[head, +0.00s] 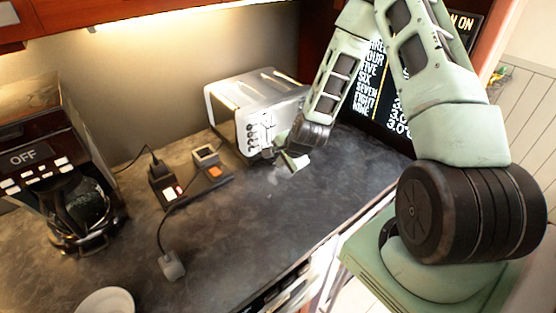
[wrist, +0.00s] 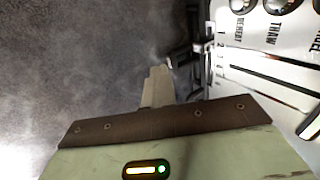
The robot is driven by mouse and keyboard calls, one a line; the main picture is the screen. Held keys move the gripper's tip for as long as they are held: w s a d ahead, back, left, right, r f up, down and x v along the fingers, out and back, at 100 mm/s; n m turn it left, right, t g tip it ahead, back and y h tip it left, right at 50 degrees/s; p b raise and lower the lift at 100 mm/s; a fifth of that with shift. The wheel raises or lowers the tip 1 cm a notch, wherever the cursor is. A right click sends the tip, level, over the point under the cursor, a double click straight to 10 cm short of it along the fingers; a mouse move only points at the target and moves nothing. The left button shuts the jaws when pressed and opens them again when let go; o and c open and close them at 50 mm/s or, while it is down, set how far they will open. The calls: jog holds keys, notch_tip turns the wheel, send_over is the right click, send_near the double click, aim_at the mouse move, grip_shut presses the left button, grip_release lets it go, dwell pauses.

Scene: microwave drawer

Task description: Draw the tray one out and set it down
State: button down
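My gripper (head: 291,159) is low over the counter, in front of the near end of a chrome toaster (head: 250,105). In the wrist view, the pale fingers (wrist: 159,84) point toward a dark lever (wrist: 186,57) on the toaster's control face. The fingertips look close to this lever, but I cannot tell whether they touch it. The fingers overlap in this view, so their opening is unclear. I cannot make out a separate tray in either view; the toaster's lower front is partly hidden by my gripper.
A coffee maker (head: 50,150) stands at the left. A black device (head: 166,185) with a cord and a small unit with an orange part (head: 213,171) sit between it and the toaster. A white dish (head: 105,302) is at the front.

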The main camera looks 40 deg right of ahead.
jog(key=shift+s+d+b, duration=0.15)
jog(key=shift+s+b, duration=0.35)
jog(key=shift+s, duration=3.65)
jog(key=s+p, duration=0.3)
jog(key=shift+s+r, duration=0.1)
jog(key=shift+r, duration=0.1)
jog(key=shift+s+p, duration=1.2)
jog(key=shift+p, duration=0.9)
jog(key=shift+s+d+p, duration=0.1)
jog(key=shift+s+p, duration=1.05)
jog(key=shift+s, duration=0.25)
jog(key=c, duration=2.1)
grip_release()
jog(key=shift+f, duration=0.1)
jog(key=shift+c, duration=0.2)
